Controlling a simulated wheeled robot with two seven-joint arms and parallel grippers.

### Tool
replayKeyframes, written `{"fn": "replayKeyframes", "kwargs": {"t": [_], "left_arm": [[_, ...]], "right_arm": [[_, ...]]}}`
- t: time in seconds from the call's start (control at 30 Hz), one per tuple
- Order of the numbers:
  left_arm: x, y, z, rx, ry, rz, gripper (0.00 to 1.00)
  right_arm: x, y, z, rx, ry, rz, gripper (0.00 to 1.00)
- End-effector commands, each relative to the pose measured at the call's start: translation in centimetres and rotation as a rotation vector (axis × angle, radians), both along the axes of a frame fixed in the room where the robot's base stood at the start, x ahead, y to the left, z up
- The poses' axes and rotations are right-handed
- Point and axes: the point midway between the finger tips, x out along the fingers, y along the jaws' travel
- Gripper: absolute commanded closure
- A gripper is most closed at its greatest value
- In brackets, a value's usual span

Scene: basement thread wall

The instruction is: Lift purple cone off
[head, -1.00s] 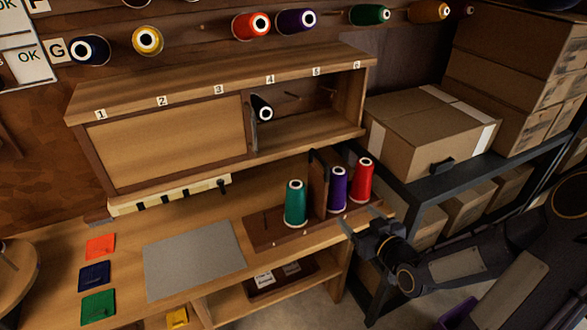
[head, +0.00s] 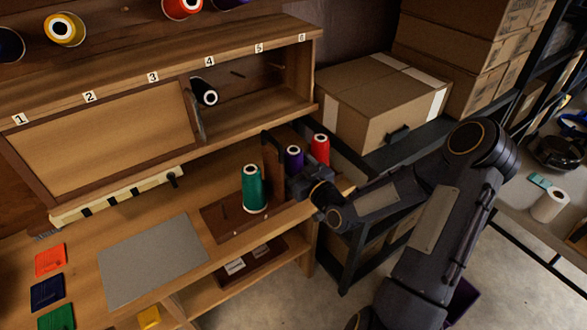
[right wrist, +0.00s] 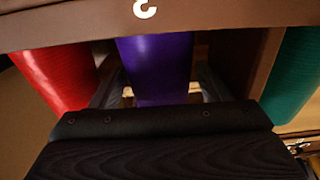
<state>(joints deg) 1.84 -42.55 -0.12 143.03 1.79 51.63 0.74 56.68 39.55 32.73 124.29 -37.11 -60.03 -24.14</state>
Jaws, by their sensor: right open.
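The purple cone (head: 294,157) stands upright on a dark brown rack (head: 232,228), between a brown divider with a black edge and the red cone (head: 320,150). My right gripper (head: 298,183) is at the front of the purple cone, low down, and hides its lower part. In the right wrist view the purple cone (right wrist: 158,62) lies between the two dark fingers, which are spread to either side of it. I cannot tell whether they touch it. My left gripper is not in view.
The green cone (head: 253,188) stands left of the divider (head: 274,157). The red cone is close on the purple one's other side. A numbered wooden shelf (head: 160,75) rises behind. A cardboard box (head: 375,100) sits to the right. A grey mat (head: 150,260) lies bare at left.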

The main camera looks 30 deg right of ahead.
Motion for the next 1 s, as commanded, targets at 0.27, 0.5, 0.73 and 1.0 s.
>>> {"fn": "replayKeyframes", "kwargs": {"t": [0.27,0.5,0.73,1.0], "left_arm": [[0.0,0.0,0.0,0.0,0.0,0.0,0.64],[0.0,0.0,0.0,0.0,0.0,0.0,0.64],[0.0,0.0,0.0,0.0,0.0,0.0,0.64],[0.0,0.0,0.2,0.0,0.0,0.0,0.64]], "right_arm": [[0.0,0.0,0.0,0.0,0.0,0.0,0.48],[-0.1,0.0,0.0,0.0,0.0,0.0,0.79],[-0.1,0.0,0.1,-0.001,-0.001,0.0,0.81],[0.0,0.0,1.9,-0.005,-0.003,0.002,0.81]]}}
